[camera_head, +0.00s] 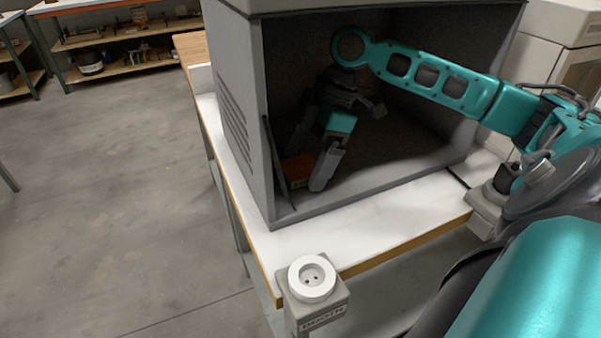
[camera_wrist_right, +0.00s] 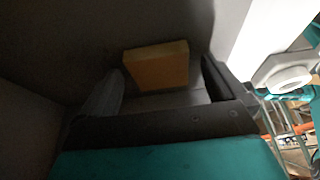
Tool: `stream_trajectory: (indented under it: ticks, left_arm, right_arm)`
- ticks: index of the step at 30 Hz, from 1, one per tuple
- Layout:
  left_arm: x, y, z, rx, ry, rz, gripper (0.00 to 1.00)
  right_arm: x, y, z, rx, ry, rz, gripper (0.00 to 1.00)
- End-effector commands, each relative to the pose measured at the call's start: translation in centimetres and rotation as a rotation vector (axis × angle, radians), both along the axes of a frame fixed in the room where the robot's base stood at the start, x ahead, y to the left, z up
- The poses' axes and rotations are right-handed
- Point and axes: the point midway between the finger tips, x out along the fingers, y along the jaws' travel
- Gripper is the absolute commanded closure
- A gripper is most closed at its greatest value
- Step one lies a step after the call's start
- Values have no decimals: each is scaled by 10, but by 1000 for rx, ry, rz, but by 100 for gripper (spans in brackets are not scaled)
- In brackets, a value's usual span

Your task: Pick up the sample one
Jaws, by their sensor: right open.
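A flat orange-brown block (camera_head: 297,170), which I take to be the sample, lies on the floor of the grey booth (camera_head: 350,202), near its left wall. It also shows in the right wrist view (camera_wrist_right: 157,66) as a yellow-brown block. My right gripper (camera_head: 310,160) reaches into the booth and is open, its fingers pointing down toward the block. In the right wrist view the block appears between the two fingers (camera_wrist_right: 160,86), a little beyond them. I cannot tell if either finger touches it. My left gripper is not in view.
The booth's left wall and a dark thin panel (camera_head: 275,160) stand close beside the block. The white table (camera_head: 400,215) is clear in front of the booth. A post with a round white socket (camera_head: 312,278), labelled BOOTH, stands at the table's front edge.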

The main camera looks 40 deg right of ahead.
Motion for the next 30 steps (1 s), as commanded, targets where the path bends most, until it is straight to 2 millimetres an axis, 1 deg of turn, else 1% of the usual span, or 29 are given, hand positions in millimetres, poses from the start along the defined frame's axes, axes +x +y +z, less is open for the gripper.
stream_trajectory:
  ticks: [2, 5, 21, 24, 30]
  left_arm:
    - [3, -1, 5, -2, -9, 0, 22]
    - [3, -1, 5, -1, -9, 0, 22]
    - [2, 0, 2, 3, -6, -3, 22]
    - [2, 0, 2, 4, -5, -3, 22]
    - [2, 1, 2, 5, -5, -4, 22]
  right_arm:
    - [0, 0, 1, 0, 0, 0, 2]
    - [0, 0, 1, 0, 0, 0, 2]
    - [0, 0, 1, 0, 0, 0, 54]
    - [0, 0, 1, 0, 0, 0, 62]
    - [0, 0, 1, 0, 0, 0, 62]
